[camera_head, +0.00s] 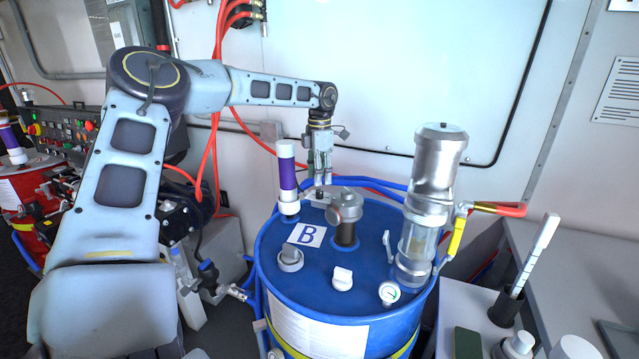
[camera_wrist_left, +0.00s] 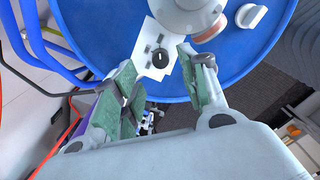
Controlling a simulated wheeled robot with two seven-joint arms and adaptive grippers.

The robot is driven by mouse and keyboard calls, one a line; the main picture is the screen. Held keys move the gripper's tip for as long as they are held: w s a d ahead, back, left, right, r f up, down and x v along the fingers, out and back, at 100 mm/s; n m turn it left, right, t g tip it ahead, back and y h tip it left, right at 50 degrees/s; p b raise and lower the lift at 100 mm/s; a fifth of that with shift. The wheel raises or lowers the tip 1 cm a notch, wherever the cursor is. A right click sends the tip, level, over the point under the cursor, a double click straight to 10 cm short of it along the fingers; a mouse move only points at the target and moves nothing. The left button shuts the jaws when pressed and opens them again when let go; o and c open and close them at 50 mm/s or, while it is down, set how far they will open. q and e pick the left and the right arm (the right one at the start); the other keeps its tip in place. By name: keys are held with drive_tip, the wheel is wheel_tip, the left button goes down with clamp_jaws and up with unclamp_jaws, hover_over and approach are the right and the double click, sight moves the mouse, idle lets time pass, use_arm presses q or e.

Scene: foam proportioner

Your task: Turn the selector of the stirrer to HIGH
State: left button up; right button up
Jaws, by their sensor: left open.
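The selector is a small black knob (camera_wrist_left: 160,58) with a white mark, set on a white plate (camera_wrist_left: 144,50) in the left wrist view. In the head view the knob (camera_head: 320,194) sits at the back of the blue drum's lid, beside the grey stirrer (camera_head: 345,208). The mark points roughly up in the wrist view; plate lettering is too small to read. My left gripper (camera_head: 322,183) points down over the knob, its fingers open. In the wrist view its fingertips (camera_wrist_left: 157,57) lie on either side of the knob, with visible gaps. My right gripper is not in view.
A purple-and-white cylinder (camera_head: 287,180) stands left of my left gripper. A tall metal and glass unit (camera_head: 432,180) stands on the lid's right side. A white knob (camera_head: 342,278) and a gauge (camera_head: 389,292) sit at the front. Red hoses (camera_head: 220,60) hang behind.

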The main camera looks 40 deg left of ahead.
sight(319, 191)
use_arm(q)
drive_tip(key=shift+r, duration=1.6)
